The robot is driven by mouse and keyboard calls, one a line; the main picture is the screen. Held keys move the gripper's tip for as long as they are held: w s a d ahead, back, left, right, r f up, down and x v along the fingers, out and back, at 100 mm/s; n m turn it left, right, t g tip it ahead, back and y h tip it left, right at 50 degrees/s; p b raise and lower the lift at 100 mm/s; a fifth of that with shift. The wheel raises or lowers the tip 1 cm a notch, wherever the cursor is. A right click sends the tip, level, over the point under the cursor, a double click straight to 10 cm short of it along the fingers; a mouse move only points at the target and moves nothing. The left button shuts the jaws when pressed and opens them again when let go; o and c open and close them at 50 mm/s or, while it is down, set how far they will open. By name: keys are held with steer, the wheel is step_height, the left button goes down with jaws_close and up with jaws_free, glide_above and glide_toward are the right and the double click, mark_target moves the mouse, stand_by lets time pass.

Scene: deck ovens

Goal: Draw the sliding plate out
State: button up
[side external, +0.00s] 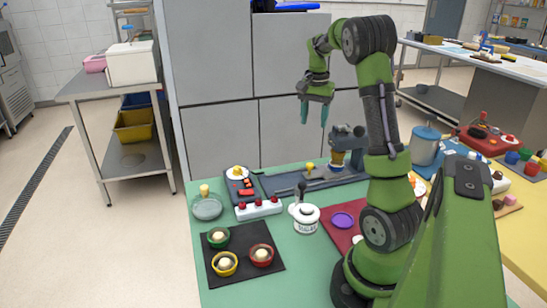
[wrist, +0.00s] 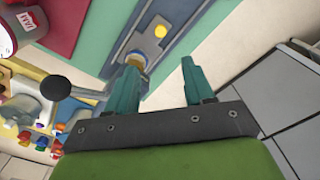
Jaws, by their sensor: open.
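The sliding plate appears to be the flat grey strip (side external: 288,184) with a small yellow knob (side external: 309,167) standing on it, at the back of the green table. In the wrist view the grey strip (wrist: 150,48) runs up from behind the fingertips, and the yellow knob (wrist: 160,31) shows on it. My gripper (side external: 314,119) hangs above the strip, pointing down, with its teal fingers apart and nothing between them. In the wrist view my gripper (wrist: 160,62) is also open, and the knob lies beyond the fingertips, untouched.
A grey-blue device (side external: 349,137) stands right of the knob; a lever with a black ball (wrist: 54,88) shows near my left finger. Grey panels (side external: 290,128) rise behind.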

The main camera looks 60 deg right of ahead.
mark_target(310, 164)
steer(key=shift+m, duration=0.3)
step_height(310, 164, down, 15)
steer(key=shift+w+f, duration=0.1)
steer(key=shift+f, duration=0.1)
steer(key=shift+c, duration=0.2)
jaws_close()
stand_by(0.3)
